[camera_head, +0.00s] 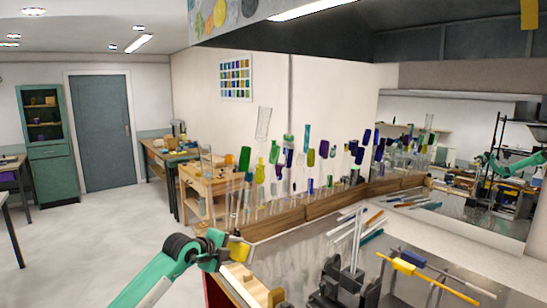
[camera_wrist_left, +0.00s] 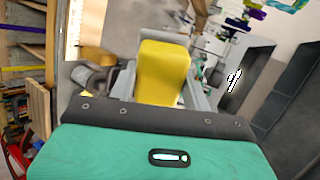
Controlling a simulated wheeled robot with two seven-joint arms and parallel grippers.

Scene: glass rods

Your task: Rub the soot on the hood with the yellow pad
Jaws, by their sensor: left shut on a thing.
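My left gripper (camera_head: 232,253) is shut on the yellow pad (camera_head: 238,250), above the near left end of the workbench. In the left wrist view the yellow pad (camera_wrist_left: 163,72) stands upright between the fingers (camera_wrist_left: 160,88). The dark hood (camera_head: 290,36) hangs across the top of the head view, well above the gripper and apart from the pad. I cannot make out a soot patch on its visible surface. My right gripper is not in view.
Glass bottles and tubes (camera_head: 260,172) stand upright along the wooden ledge (camera_head: 310,210) behind the bench. Glass rods (camera_head: 352,228) and dark fixtures (camera_head: 345,285) occupy the metal bench top (camera_head: 300,245). Open floor (camera_head: 90,250) lies to the left.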

